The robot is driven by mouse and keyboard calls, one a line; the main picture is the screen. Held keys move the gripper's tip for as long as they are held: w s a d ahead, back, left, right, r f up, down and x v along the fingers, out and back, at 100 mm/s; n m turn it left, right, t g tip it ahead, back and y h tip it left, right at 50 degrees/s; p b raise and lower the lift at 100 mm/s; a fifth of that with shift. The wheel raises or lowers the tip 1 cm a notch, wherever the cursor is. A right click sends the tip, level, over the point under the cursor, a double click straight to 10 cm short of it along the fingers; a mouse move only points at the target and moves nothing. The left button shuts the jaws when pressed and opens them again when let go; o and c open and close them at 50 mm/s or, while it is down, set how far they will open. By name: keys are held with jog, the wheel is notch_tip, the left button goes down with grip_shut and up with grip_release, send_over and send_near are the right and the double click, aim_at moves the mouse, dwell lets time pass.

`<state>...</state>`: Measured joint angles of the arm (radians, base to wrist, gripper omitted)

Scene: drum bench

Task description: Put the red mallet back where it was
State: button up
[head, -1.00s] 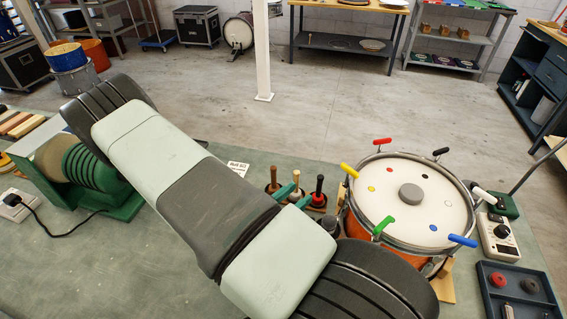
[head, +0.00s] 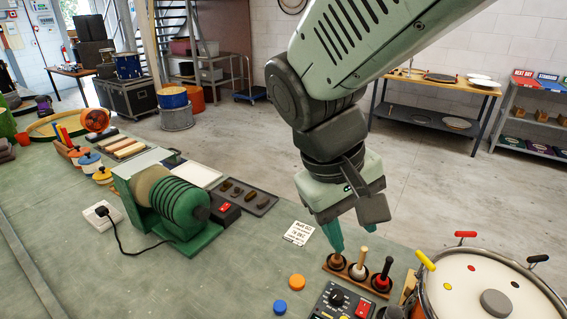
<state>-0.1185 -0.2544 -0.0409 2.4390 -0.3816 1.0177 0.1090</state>
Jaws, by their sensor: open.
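A wooden rack (head: 345,268) stands on the bench left of the drum, with three mallets upright in it, handles up. The rightmost, with a black handle and a red part low down, looks like the red mallet (head: 381,282). A pale-handled mallet (head: 360,262) is in the middle and a brown-handled mallet (head: 338,262) at the left. My gripper (head: 353,242) points down above the rack's left part, open and seemingly empty. Its left finger overlaps the brown handle in the picture; whether they touch I cannot tell.
A drum (head: 482,285) with coloured keys on its rim stands right of the rack. A control box (head: 343,302), an orange disc (head: 297,282) and a blue disc (head: 280,306) lie in front. A green roller machine (head: 178,205) is at left.

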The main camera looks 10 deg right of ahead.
jog(key=s+a+r+m+t+y, duration=0.1)
jog(key=s+a+r+t+y, duration=0.2)
jog(key=a+r+t, duration=0.2)
notch_tip(320, 180, up, 3)
jog(key=shift+r+m+t+y, duration=0.1)
jog(key=shift+m+t+y, duration=0.2)
jog(key=shift+w, duration=0.1)
dwell(1.2)
